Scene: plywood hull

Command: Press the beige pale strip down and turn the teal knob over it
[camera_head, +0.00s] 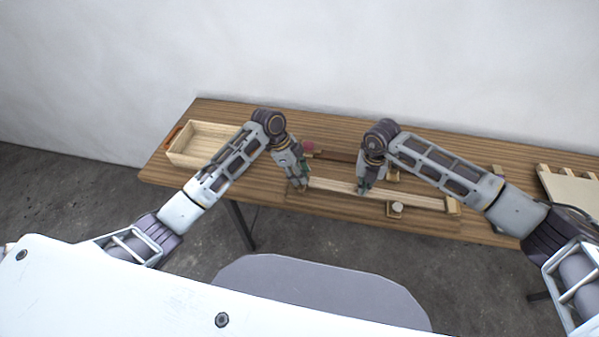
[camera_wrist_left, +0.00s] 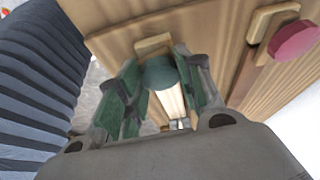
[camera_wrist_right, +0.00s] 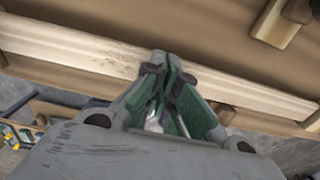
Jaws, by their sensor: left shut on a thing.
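The beige pale strip (camera_head: 410,197) lies lengthwise on the wooden work board on the table. It also shows in the right wrist view (camera_wrist_right: 70,47) and partly in the left wrist view (camera_wrist_left: 172,102). The teal knob (camera_wrist_left: 160,73) sits at the strip's left end, between the fingers of my left gripper (camera_wrist_left: 158,85); in the head view that gripper (camera_head: 300,186) hides it. My left gripper is shut on the knob. My right gripper (camera_head: 363,190) is shut, its fingertips together at the strip (camera_wrist_right: 160,58); whether they touch it I cannot tell.
A pink-red knob (camera_head: 308,146) on a wooden block stands behind the strip. A pale round knob (camera_head: 396,207) stands in front of it. An open wooden tray (camera_head: 172,156) is at the table's left end. A slotted pale panel (camera_head: 570,190) lies at the right.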

